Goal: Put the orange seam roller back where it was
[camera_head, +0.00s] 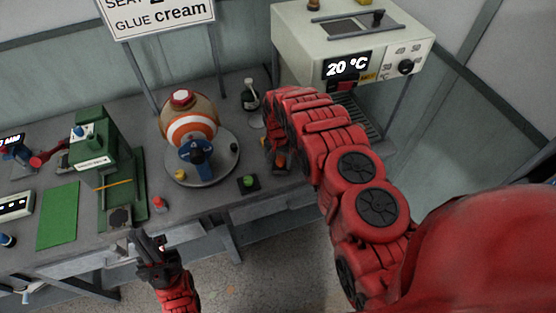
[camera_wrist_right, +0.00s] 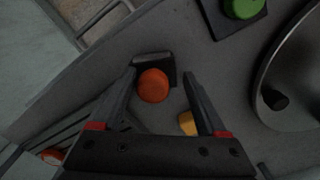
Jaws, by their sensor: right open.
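In the right wrist view, an orange round piece (camera_wrist_right: 153,86), which looks like the seam roller, sits against a dark block (camera_wrist_right: 155,64) on the grey bench. In the head view its orange (camera_head: 281,162) shows partly beside my right gripper (camera_head: 272,158). My right gripper (camera_wrist_right: 165,80) is open above the bench, with the orange piece between its spread fingers, nearer the left one. I cannot tell whether a finger touches it. My left gripper (camera_head: 149,240) is in front of the bench edge, its fingers apart and empty.
A striped ball (camera_head: 190,130) stands on a round grey plate (camera_head: 222,165). A green button (camera_head: 249,181), a dark bottle (camera_head: 250,95), a green press (camera_head: 95,150) and a green mat (camera_head: 58,215) are on the bench. A 20 °C oven (camera_head: 350,50) stands behind my right arm.

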